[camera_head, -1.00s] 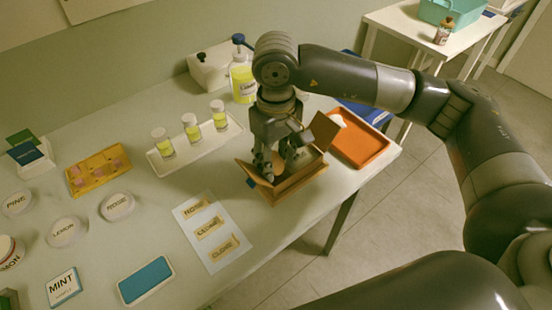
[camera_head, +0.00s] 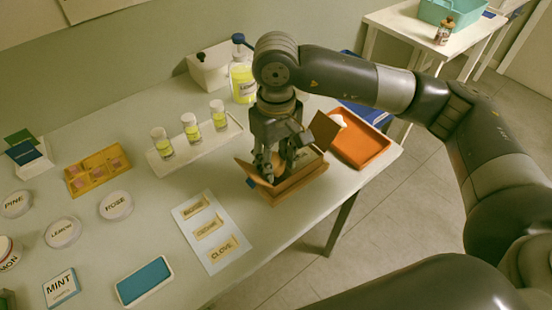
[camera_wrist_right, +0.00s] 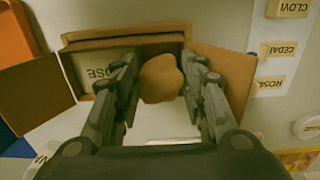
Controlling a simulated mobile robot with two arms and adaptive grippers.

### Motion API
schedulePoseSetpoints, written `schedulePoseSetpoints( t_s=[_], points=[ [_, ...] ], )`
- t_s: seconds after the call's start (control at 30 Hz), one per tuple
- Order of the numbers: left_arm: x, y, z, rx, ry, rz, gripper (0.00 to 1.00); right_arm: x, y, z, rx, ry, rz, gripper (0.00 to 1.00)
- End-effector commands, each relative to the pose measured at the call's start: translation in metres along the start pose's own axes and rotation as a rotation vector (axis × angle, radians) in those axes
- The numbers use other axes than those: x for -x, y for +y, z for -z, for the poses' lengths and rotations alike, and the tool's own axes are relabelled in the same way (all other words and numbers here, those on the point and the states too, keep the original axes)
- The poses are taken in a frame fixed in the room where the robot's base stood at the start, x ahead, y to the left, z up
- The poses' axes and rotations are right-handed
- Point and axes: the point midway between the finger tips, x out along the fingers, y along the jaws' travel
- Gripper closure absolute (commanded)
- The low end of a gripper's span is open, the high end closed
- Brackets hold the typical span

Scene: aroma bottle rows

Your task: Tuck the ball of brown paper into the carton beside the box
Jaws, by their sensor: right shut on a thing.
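The open brown carton (camera_head: 292,190) stands near the table's front edge with its flaps spread. In the right wrist view, a pale box (camera_wrist_right: 88,70) with dark lettering ending in "OSE" lies inside the carton, to the left. The ball of brown paper (camera_wrist_right: 160,80) shows between the fingers in the right wrist view, beside the box and at the carton's opening. My right gripper (camera_head: 276,172) points down into the carton and is shut on the ball. The fingers hide the ball in the head view. How deep the ball sits is unclear. My left gripper is not in view.
An orange tray (camera_head: 362,150) stands close behind the carton at the right. A white rack (camera_head: 165,166) with three small yellow bottles stands to the left. A label sheet (camera_head: 218,258) lies in front of it. Round lids and a blue pad (camera_head: 144,280) lie farther left.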

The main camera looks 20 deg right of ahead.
Motion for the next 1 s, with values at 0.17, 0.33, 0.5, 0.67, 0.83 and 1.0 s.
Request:
schedulePoseSetpoints(
  t_s=[0.17, 0.33, 0.5, 0.67, 0.83, 1.0],
  points=[
    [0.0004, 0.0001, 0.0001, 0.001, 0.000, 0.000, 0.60, 0.0002, -0.0001, 0.0000, 0.000, 0.000, 0.000, 0.50],
    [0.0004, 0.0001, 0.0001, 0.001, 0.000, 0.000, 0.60, 0.0000, -0.0004, -0.0001, 0.001, 0.000, 0.001, 0.38],
    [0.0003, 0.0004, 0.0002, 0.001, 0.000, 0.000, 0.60, 0.0000, -0.0006, -0.0002, 0.001, -0.001, 0.001, 0.38],
    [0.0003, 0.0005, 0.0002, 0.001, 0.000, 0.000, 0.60, -0.0001, -0.0008, -0.0002, 0.001, -0.001, 0.002, 0.38],
    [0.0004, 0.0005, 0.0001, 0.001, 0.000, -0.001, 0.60, 0.0000, -0.0008, -0.0002, 0.001, -0.001, 0.002, 0.38],
    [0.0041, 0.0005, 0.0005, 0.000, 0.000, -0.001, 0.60, 0.0078, -0.0008, 0.0002, 0.002, 0.001, 0.002, 0.38]
  ],
)
